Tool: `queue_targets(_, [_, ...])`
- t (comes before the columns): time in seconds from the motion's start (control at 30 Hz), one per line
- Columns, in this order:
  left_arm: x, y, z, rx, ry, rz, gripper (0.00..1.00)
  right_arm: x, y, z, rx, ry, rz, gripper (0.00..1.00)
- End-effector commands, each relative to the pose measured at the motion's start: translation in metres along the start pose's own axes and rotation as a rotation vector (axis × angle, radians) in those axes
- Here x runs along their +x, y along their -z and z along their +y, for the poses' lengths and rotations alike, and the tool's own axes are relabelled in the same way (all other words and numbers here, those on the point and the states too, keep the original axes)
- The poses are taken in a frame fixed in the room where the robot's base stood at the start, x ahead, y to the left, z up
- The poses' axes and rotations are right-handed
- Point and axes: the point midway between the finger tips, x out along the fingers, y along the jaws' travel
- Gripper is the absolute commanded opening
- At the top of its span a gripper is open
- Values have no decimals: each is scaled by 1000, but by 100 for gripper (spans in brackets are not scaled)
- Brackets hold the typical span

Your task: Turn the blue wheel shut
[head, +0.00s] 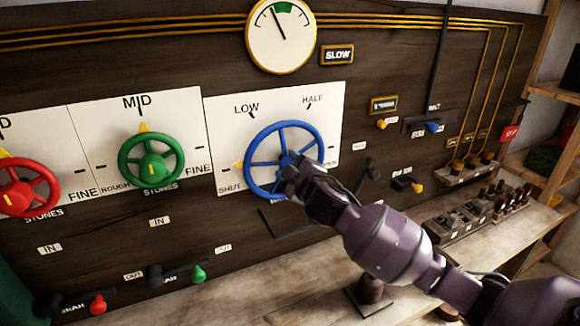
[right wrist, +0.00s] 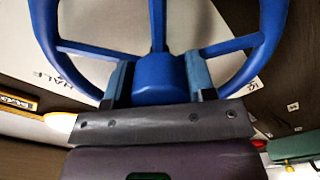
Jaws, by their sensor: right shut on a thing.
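The blue wheel (head: 252,148) is mounted on a white dial plate (head: 219,112) marked LOW, HALF and SHUT. A yellow pointer (head: 238,166) shows at the wheel's left edge, just above the word SHUT. My right gripper (head: 290,169) reaches the wheel's centre from the lower right and covers part of its lower right side. In the right wrist view the two fingers of my right gripper (right wrist: 159,80) are shut on the hub of the blue wheel (right wrist: 160,62), one on each side. My left gripper is not in view.
A green wheel (head: 126,145) and a red wheel (head: 50,175) sit to the left on the same dark panel. A round gauge (head: 281,45) is above, beside a SLOW plate (head: 338,55). Small levers stick out at right, including a black one (head: 366,172). A wooden ledge runs below.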

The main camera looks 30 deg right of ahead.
Motion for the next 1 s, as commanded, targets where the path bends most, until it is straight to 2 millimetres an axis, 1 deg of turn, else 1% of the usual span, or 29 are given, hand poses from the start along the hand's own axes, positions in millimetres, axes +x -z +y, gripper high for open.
queue_targets(0.2, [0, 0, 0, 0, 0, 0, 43, 0, 0, 0, -110, 1, -2, 27])
queue_targets(0.4, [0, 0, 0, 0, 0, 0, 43, 0, 0, 0, -162, 1, -3, 27])
queue_targets(0.9, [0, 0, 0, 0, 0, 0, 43, 0, 0, 0, -178, 1, -3, 27])
queue_targets(0.93, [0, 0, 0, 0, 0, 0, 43, 0, 0, 0, -178, 1, -3, 55])
queue_targets(1.0, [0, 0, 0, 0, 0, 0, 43, 0, 0, 0, -177, 1, -3, 66])
